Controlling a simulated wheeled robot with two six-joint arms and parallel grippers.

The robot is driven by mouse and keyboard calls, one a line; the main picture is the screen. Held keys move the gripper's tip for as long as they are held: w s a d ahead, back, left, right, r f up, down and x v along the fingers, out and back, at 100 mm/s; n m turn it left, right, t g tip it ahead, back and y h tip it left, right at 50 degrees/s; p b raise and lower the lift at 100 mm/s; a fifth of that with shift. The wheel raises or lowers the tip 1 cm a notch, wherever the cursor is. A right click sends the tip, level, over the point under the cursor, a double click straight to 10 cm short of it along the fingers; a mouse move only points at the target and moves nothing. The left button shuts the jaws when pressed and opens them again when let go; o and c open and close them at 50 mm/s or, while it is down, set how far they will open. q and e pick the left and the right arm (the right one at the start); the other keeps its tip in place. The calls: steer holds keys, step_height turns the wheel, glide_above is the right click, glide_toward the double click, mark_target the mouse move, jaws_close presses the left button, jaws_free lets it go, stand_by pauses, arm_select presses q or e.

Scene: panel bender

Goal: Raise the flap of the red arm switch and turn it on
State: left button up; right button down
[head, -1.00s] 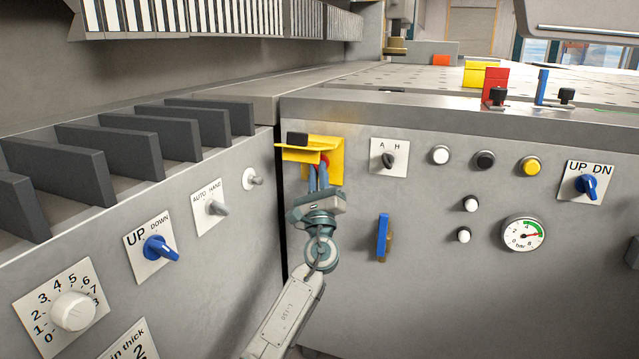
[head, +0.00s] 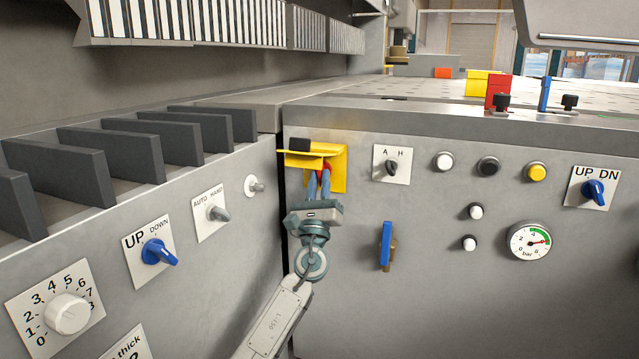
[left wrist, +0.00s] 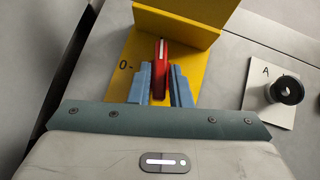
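The red switch (left wrist: 161,62) sits on a yellow plate (left wrist: 205,88) under a yellow flap (left wrist: 180,22). The flap is raised and juts out above the switch. In the head view the flap (head: 312,158) has a dark block on it, and only a little red shows. The switch's white line points up toward the flap in the left wrist view; a "0" mark is to its left. My left gripper (head: 318,182) reaches in from below, its two blue fingers (left wrist: 161,85) on either side of the red handle, seemingly closed on it. My right gripper is not in view.
An A/H selector (head: 391,167) is right of the yellow plate. A blue lever (head: 386,243), several push buttons and a gauge (head: 529,241) lie farther right. A grey side panel with knobs (head: 158,250) stands close on the left.

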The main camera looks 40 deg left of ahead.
arm_select(q)
steer(key=shift+o, duration=1.3)
steer(key=shift+s+f, duration=0.1)
steer(key=shift+f, duration=0.05)
steer(key=v, duration=1)
steer(key=shift+d+f, duration=0.15)
steer(key=shift+s, duration=0.15)
